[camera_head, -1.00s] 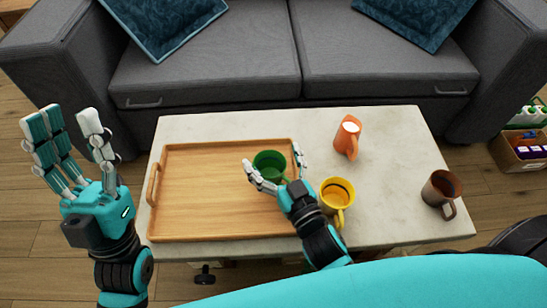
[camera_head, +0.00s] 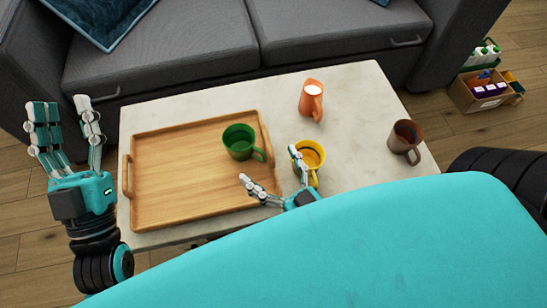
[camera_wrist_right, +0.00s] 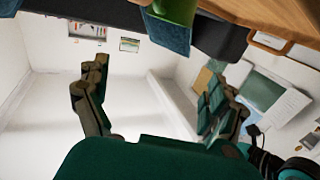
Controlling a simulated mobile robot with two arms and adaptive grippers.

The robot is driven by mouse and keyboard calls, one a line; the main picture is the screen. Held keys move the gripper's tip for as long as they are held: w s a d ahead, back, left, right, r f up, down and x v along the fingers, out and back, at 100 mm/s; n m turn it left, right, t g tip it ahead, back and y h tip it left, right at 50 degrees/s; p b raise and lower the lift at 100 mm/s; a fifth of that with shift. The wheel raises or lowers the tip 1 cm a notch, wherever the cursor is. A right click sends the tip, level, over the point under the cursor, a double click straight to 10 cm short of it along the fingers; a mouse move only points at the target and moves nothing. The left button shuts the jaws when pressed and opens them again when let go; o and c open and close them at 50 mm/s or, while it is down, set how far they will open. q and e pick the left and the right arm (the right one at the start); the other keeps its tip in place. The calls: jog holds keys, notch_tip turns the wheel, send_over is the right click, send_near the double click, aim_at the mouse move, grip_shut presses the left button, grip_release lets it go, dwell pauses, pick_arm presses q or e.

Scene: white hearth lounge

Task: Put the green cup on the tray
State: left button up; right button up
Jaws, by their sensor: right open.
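The green cup (camera_head: 239,142) stands upright on the right part of the wooden tray (camera_head: 170,205), its handle toward the lower right. My right gripper (camera_head: 270,170) is open and empty, in front of the cup and apart from it, over the tray's right front corner. In the right wrist view my open right gripper (camera_wrist_right: 155,95) has nothing between its fingers, and a green object that looks like the cup (camera_wrist_right: 176,12) shows at the top edge. My left gripper (camera_head: 68,125) is open and empty, raised left of the tray.
A yellow mug (camera_head: 311,156) stands right beside my right fingers. An orange pitcher (camera_head: 312,100) stands behind it and a brown mug (camera_head: 404,140) at the right of the pale table (camera_head: 362,105). A grey sofa (camera_head: 170,60) is behind; a cardboard box (camera_head: 482,95) stands on the floor.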

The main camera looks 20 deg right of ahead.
jog(key=w+r+t+y, duration=0.1)
jog(key=w+r+t, duration=0.2)
jog(key=r, duration=0.8)
jog(key=w+r+t+y, duration=0.2)
jog(key=w+r, duration=0.3)
jog(key=r, duration=0.7)
jog(key=shift+d+r+n+t, duration=0.2)
jog(key=shift+d+n+t, duration=0.2)
jog(key=shift+t, duration=0.5)
